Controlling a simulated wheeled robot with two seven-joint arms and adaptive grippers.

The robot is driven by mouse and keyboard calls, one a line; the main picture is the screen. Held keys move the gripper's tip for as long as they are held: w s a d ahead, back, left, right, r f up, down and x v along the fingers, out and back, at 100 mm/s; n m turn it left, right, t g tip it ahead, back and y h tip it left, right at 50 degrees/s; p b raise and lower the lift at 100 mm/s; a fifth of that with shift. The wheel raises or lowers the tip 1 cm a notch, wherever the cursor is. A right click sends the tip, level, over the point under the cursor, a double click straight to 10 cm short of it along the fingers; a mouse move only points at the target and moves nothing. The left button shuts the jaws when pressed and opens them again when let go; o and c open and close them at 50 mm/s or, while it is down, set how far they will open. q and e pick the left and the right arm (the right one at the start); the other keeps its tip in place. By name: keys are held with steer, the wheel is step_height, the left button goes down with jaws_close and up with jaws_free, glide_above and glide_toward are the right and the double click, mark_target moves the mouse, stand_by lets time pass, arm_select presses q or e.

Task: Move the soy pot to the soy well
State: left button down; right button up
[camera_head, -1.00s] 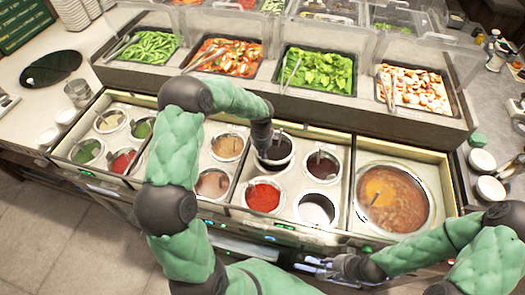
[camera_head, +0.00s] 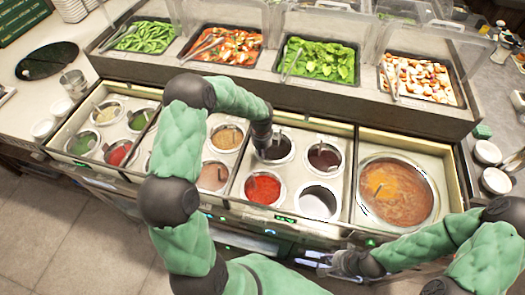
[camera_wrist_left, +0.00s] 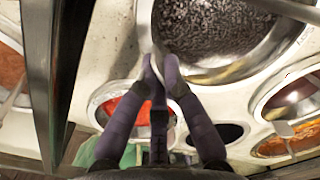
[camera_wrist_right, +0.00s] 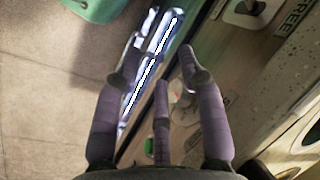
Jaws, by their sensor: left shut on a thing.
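A round metal pot of dark sauce (camera_head: 283,151), which looks like the soy pot, is in the back row of the counter's middle-right section. My left gripper (camera_head: 264,150) is shut on its near rim; in the left wrist view the fingertips (camera_wrist_left: 158,68) meet at the rim of the pot (camera_wrist_left: 215,25). I cannot tell whether the pot is lifted. A round opening with a pale inside (camera_head: 317,203), possibly the soy well, is in the front row of the same section. My right gripper (camera_head: 322,263) is open and empty by the counter's front edge.
A red sauce pot (camera_head: 262,188) is left of the pale opening. A brown-red sauce pot (camera_head: 325,157) is behind it. A large soup pot (camera_head: 398,190) stands right of a divider. Food trays (camera_head: 318,60) under clear guards line the back.

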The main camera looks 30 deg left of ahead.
arm_select(q)
steer(key=shift+f, duration=0.3)
stand_by(0.9)
steer(key=c, duration=1.3)
jaws_free()
steer(key=shift+o, duration=1.2)
steer(key=shift+s+f, duration=0.15)
steer(key=shift+f, duration=0.05)
steer(key=o, duration=0.4)
steer(key=shift+r, duration=0.2)
step_height(320, 180, up, 11)
steer(key=p, duration=0.8)
steer(key=shift+f, duration=0.15)
